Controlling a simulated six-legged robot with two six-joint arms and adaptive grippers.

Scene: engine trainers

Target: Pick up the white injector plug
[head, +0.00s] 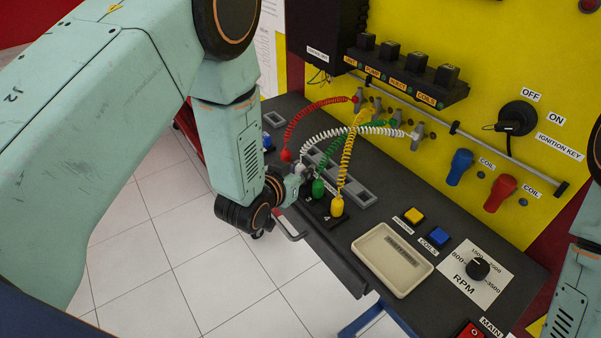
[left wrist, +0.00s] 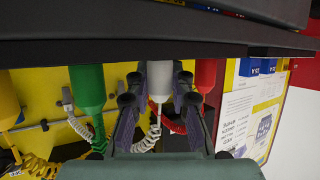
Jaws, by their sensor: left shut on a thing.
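The white injector plug (left wrist: 159,78) is between the two fingers of my left gripper (left wrist: 158,97) in the left wrist view, with its coiled white cord running off below it. In the head view my left gripper (head: 291,183) is at the left edge of the dark console, and the white plug (head: 300,169) shows only in part beside it. The gripper is shut on the plug. I cannot tell whether the plug's end still sits in the console. My right gripper is not in view; only part of my right arm shows at the right edge.
The green plug (head: 318,188) and yellow plug (head: 337,206) stand close to the right of my left gripper. The red plug (head: 286,155) is just behind it. Coiled cords cross above the console (head: 345,238). A beige tray (head: 391,260) lies farther right.

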